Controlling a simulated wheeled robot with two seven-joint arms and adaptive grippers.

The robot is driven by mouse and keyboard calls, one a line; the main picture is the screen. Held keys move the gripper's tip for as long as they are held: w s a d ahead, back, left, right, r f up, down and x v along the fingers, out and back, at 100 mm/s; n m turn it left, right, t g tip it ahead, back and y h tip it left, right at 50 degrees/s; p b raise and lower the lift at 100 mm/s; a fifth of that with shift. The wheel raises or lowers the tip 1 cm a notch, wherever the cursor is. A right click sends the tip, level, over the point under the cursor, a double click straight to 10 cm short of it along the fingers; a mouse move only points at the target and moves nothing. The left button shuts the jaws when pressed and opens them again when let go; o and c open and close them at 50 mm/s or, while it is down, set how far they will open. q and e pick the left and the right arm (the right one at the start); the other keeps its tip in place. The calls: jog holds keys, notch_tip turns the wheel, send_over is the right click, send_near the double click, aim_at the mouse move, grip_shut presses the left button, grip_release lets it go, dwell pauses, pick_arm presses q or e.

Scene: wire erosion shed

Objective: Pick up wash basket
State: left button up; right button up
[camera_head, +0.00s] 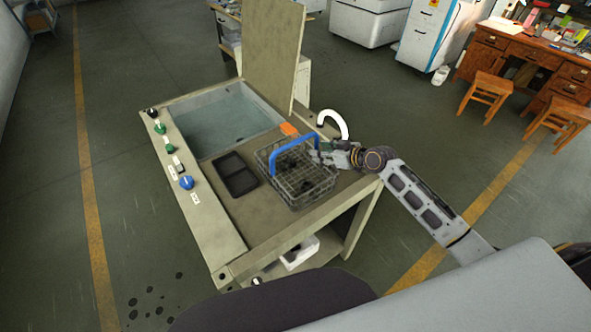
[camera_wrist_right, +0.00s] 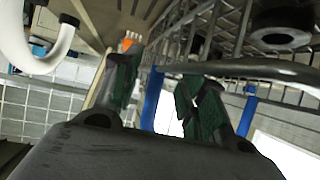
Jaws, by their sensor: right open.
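The wash basket (camera_head: 314,190) is a grey wire basket with a blue arched handle (camera_head: 290,135). It stands on the bench top at the right of the wash tank, with dark parts inside. In the right wrist view its wires (camera_wrist_right: 228,30) fill the upper right, and blue handle legs (camera_wrist_right: 249,112) show behind the fingers. My right gripper (camera_head: 324,153) is at the basket's right side by the handle. In the wrist view its green-padded fingers (camera_wrist_right: 160,92) are apart. One blue leg shows between them; I cannot tell whether it lies in the jaws. My left gripper is out of view.
A water-filled tank (camera_head: 232,122) with a raised lid (camera_head: 272,45) is beyond. A black tray (camera_head: 236,175) lies left of the basket, an orange item (camera_head: 289,129) behind it. A white curved spout (camera_head: 340,121) rises close behind my right gripper. Knobs line the bench's left edge.

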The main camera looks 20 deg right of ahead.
jog(key=shift+p+x, duration=0.3)
jog(key=shift+x, duration=1.4)
grip_shut()
jog(key=shift+w+r, duration=0.15)
jog(key=shift+r, duration=0.05)
